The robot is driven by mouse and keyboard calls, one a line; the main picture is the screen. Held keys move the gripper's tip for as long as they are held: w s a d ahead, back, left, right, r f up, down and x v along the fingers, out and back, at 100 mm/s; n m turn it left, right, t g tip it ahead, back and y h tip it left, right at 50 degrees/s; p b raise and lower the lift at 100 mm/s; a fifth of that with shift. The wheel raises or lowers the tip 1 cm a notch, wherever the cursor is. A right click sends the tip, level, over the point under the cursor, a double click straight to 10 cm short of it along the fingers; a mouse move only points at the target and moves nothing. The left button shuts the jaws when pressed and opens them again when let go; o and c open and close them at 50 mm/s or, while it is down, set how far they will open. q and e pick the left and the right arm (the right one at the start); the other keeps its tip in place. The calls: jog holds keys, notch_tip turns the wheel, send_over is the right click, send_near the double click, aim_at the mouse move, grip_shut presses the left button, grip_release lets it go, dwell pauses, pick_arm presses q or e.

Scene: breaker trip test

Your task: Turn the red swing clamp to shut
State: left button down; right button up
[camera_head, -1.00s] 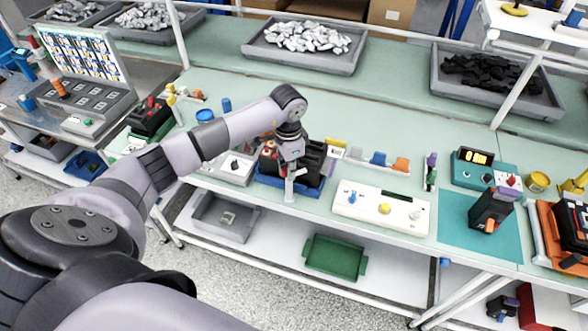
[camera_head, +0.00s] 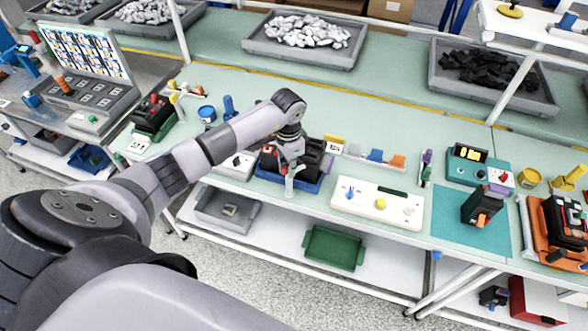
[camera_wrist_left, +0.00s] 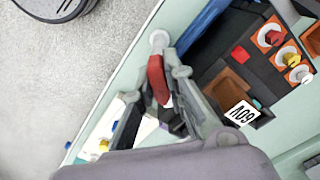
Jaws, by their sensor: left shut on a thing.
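The red swing clamp (camera_wrist_left: 157,80) shows in the left wrist view as a short red arm beside a pale round post end (camera_wrist_left: 159,38) at the bench's front edge. My left gripper (camera_wrist_left: 167,98) is shut on the red arm, with its grey fingers on either side of it. In the head view the left gripper (camera_head: 290,182) is at the front edge of a black block on a blue base (camera_head: 302,185), and it hides most of the clamp there. How far the clamp is turned cannot be told. My right gripper is not in view.
A white panel (camera_head: 375,205) with knobs stands to the right. A grey box (camera_head: 235,165) stands close on the left. A green tray (camera_head: 333,248) is on the shelf below.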

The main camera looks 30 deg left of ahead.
pick_arm(q)
jog(key=shift+s, duration=0.1)
jog(key=shift+d+n+p, duration=0.15)
jog(key=shift+n+p, duration=0.25)
jog(key=shift+p, duration=0.2)
jog(key=shift+f+n, duration=0.15)
jog(key=shift+n, duration=0.25)
jog(key=shift+s, duration=0.1)
